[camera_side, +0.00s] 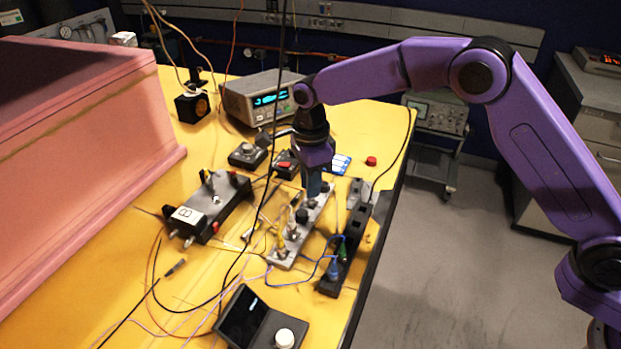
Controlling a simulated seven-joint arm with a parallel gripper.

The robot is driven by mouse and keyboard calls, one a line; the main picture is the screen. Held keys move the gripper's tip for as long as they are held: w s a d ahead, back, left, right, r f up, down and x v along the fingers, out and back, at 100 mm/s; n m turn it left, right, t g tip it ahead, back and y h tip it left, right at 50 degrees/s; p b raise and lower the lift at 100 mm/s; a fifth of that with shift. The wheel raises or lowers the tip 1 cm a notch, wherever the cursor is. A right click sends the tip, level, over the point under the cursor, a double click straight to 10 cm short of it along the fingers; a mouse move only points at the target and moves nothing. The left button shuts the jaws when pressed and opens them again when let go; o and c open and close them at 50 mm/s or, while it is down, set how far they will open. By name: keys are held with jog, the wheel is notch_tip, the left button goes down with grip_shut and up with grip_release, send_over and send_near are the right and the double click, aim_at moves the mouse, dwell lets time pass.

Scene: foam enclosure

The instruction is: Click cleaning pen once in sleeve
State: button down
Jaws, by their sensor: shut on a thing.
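My gripper (313,189) points down over the far half of a grey strip (281,262) that carries several connectors and fittings. It is shut on a narrow thing, which I take to be the cleaning pen; the fingers hide most of it. The lower end of the fingers is at or just above the strip. I cannot tell whether the pen's tip is inside a sleeve. No sleeve can be made out apart from the small fittings on the strip.
A black box (207,207) with a white label stands left of the strip. A black power strip (347,250) lies to its right near the table edge. A dark device with a white knob (284,339) is in front. Loose cables cross the yellow table (110,275). Pink foam (90,150) fills the left.

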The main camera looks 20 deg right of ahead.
jog(key=shift+f, duration=0.1)
jog(key=c, duration=1.7)
grip_release()
grip_shut()
jog(key=shift+f, duration=0.1)
jog(key=shift+r, duration=3.05)
jog(key=shift+d, duration=0.1)
